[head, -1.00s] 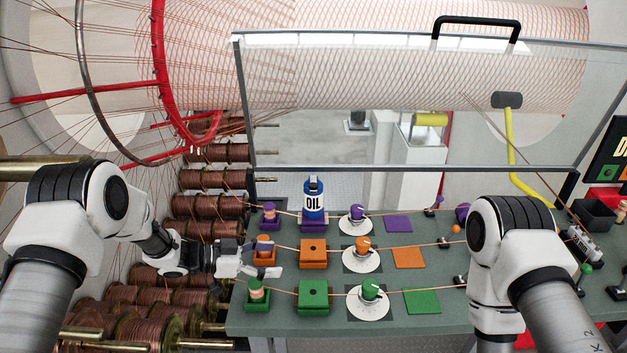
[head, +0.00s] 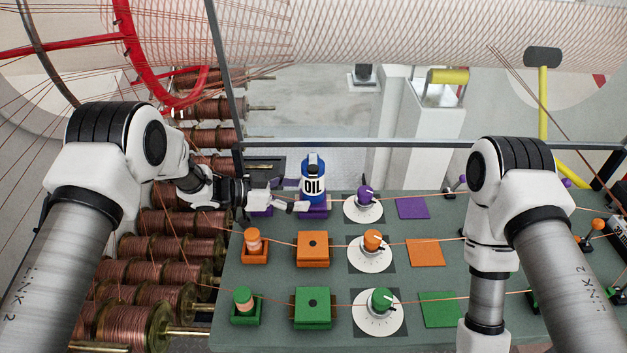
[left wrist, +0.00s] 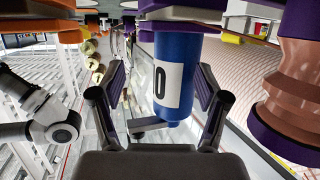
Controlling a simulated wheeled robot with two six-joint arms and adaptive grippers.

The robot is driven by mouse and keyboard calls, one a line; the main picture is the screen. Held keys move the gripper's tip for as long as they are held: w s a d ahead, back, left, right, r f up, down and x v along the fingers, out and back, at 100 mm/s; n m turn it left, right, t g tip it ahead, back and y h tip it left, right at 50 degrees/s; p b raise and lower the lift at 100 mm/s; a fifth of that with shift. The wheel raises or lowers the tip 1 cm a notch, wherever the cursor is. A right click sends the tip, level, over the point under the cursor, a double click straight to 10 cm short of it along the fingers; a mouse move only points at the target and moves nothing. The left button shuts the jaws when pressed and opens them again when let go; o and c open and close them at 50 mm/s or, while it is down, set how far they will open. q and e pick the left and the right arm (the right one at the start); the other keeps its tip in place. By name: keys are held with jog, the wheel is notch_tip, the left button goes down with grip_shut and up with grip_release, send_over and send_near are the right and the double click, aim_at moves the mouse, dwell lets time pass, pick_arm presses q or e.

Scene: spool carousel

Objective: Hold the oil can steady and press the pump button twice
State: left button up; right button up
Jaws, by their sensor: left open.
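The oil can (head: 313,182) is blue with a white OIL label and stands upright on a purple block (head: 314,211) at the back of the bench. In the left wrist view the can (left wrist: 180,85) lies between and beyond the two fingers. My left gripper (head: 297,194) is open at the can's left side, and its fingers (left wrist: 158,95) show spread in the wrist view. I cannot tell whether either finger touches the can. The pump button is too small to make out clearly. My right gripper is out of view; only my right arm shows.
An orange block (head: 313,249) and a green block (head: 313,308) stand in front of the can. Dials on white discs (head: 363,208) are to the right. Copper thread lines cross the bench. Copper spools (head: 180,247) fill the left side.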

aim_at(307, 192)
pick_arm(q)
jog(key=shift+w+d+f+b, duration=0.25)
jog(key=shift+w+d+f, duration=0.1)
jog(key=shift+d, duration=0.2)
jog(key=shift+w+d+f+b, duration=0.2)
jog(key=shift+w+d+f, duration=0.1)
jog(key=shift+d, duration=0.25)
jog(key=shift+s+d+r, duration=0.25)
jog(key=shift+d, duration=0.15)
jog(key=shift+w, duration=0.15)
jog(key=shift+w+f, duration=0.15)
jog(key=c, duration=0.8)
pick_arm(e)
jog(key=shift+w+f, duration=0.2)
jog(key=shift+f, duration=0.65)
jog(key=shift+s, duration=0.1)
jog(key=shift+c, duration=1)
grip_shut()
